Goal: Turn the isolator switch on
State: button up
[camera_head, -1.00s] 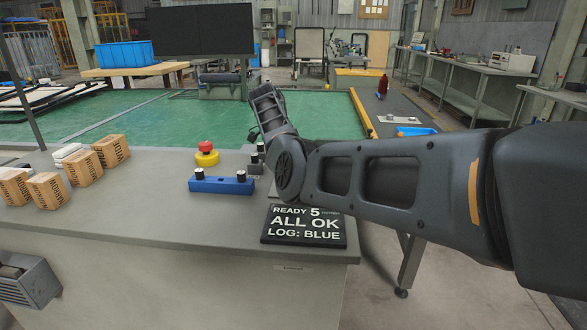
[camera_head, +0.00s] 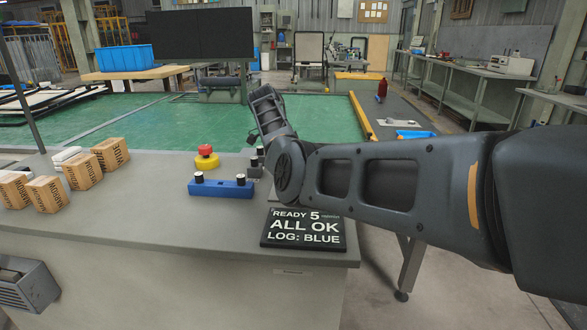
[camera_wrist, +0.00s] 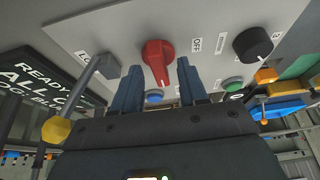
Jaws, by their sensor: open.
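In the wrist view a red rotary switch (camera_wrist: 157,58) with a pointed handle sits on a grey panel (camera_wrist: 110,32). An "OFF" label (camera_wrist: 196,45) is beside it on the right. My gripper (camera_wrist: 159,72) is open, with one dark blue finger on each side of the red handle's lower end. I cannot tell whether either finger touches it. In the head view my arm's end reaches over the bench, and the fingers and the red switch are hidden.
A black knob (camera_wrist: 253,44) and a green button (camera_wrist: 233,84) lie right of the switch; a grey lever (camera_wrist: 92,75) with a yellow end is at left. The bench (camera_head: 120,225) holds cartons (camera_head: 83,170), a red emergency button (camera_head: 205,151), a blue box (camera_head: 221,188) and a sign (camera_head: 303,230).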

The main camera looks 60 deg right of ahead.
jog(key=v, duration=0.7)
jog(key=shift+r, duration=0.1)
dwell(0.5)
